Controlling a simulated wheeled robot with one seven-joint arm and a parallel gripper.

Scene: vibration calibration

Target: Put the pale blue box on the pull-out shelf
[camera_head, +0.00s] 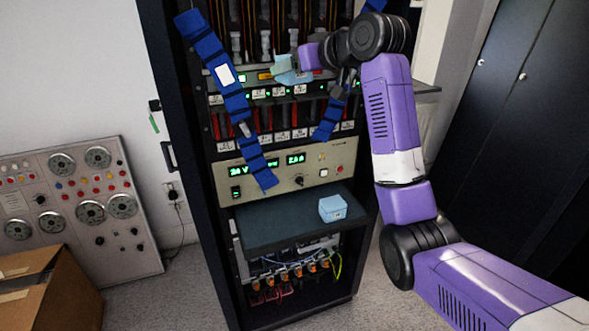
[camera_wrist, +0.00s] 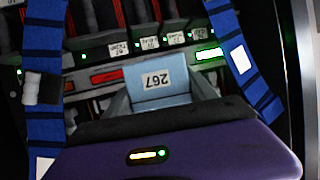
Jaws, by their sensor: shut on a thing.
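My gripper (camera_head: 288,68) is raised in front of the upper part of the rack. It is shut on a pale blue box (camera_wrist: 150,92), whose front label reads 267 in the wrist view. The head view shows this held box (camera_head: 294,78) small and partly hidden by the gripper. The pull-out shelf (camera_head: 275,230) is a dark flat tray sticking out of the rack, well below my gripper. Another pale blue box (camera_head: 333,208) sits on the right part of this shelf. The shelf is not visible in the wrist view.
Two blue straps (camera_head: 207,48) with dark bands hang across the rack front, one on each side of my gripper. A beige power unit (camera_head: 290,170) is just above the shelf. The shelf's left and middle are bare. A cardboard box (camera_head: 50,295) stands on the floor at left.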

